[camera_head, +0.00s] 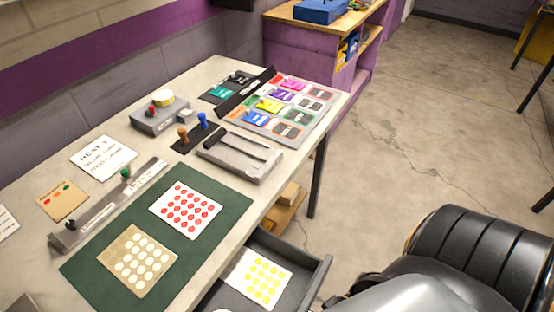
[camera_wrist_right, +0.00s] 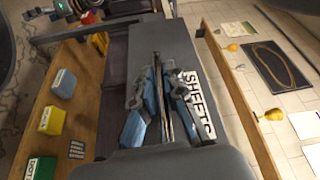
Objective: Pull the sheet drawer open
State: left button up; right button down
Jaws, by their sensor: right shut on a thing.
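The grey sheet drawer (camera_head: 316,280) stands pulled out from under the front edge of the table, in the lower middle of the head view. A sheet with yellow dots (camera_head: 258,277) lies in it. In the right wrist view the dark drawer front (camera_wrist_right: 142,45) carries a white "SHEETS" label (camera_wrist_right: 199,104). My right gripper (camera_wrist_right: 160,88) is shut on the thin bar handle (camera_wrist_right: 157,68) of the drawer, with one blue-grey finger on either side. My right gripper is not visible in the head view. My left gripper is in neither view.
The table (camera_head: 220,75) bears a green mat (camera_head: 100,262) with two dotted sheets, a slotted grey block (camera_head: 240,158) and a board of coloured cards (camera_head: 285,105). The floor (camera_head: 400,110) at right is open.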

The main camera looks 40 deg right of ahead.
jog(key=s+d, duration=0.2)
jog(key=s, duration=0.4)
jog(key=shift+s+d+p, duration=0.15)
jog(key=shift+p, duration=0.15)
jog(key=c, duration=1.4)
grip_release()
jog(key=d, duration=1.2)
jog(key=shift+s+f, duration=0.2)
jog(key=shift+f, duration=0.25)
